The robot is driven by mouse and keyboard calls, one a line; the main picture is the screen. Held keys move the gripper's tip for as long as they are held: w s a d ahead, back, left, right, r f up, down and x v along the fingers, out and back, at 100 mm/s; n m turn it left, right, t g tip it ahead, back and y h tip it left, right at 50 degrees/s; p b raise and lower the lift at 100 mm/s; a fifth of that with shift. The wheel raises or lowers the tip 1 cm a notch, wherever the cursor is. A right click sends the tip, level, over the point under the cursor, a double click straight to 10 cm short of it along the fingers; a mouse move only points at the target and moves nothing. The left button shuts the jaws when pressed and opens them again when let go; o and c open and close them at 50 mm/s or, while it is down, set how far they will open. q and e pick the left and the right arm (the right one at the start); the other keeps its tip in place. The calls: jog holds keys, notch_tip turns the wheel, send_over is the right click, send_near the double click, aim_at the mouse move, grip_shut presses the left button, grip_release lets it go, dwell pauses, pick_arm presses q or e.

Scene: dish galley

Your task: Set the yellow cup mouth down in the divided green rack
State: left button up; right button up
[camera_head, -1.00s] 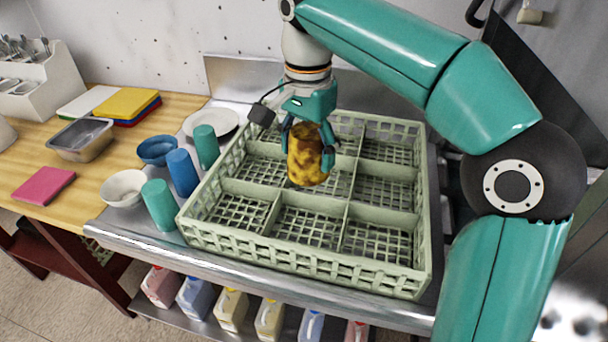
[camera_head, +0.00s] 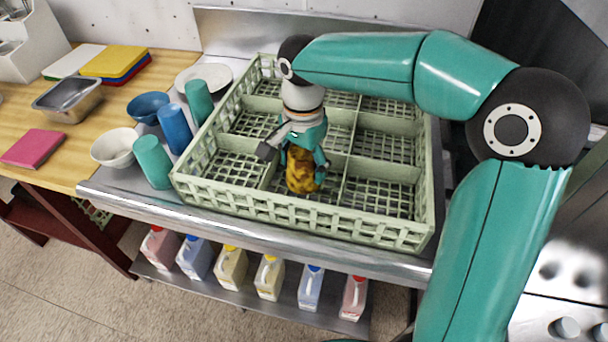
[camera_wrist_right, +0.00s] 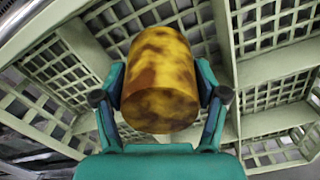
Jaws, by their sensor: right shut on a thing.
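The yellow cup (camera_head: 301,172) has brown mottling, and my right gripper (camera_head: 303,163) is shut on it. The cup hangs below the gripper, in or just over the front middle compartment of the divided green rack (camera_head: 300,213). In the right wrist view the cup (camera_wrist_right: 160,82) sits between the two fingers of the gripper (camera_wrist_right: 160,97), with its closed base facing the camera and its mouth end hidden. Rack walls (camera_wrist_right: 222,50) and grid floor show around it. I cannot tell whether the cup touches the rack floor. My left gripper is not in view.
The rack's other compartments look empty. Left of it stand green cups (camera_head: 153,161), a blue cup (camera_head: 174,128), a white bowl (camera_head: 114,146), a blue bowl (camera_head: 148,106) and a plate (camera_head: 205,77). Several jugs (camera_head: 231,267) stand on the shelf below.

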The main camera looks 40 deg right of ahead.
aim_at(304, 176)
jog(key=shift+f, duration=1.75)
jog(key=shift+f, duration=0.1)
jog(key=o, duration=1.1)
jog(key=shift+o, duration=0.2)
notch_tip(304, 176, up, 12)
jog(key=shift+r+p, duration=0.15)
jog(key=shift+p, duration=0.35)
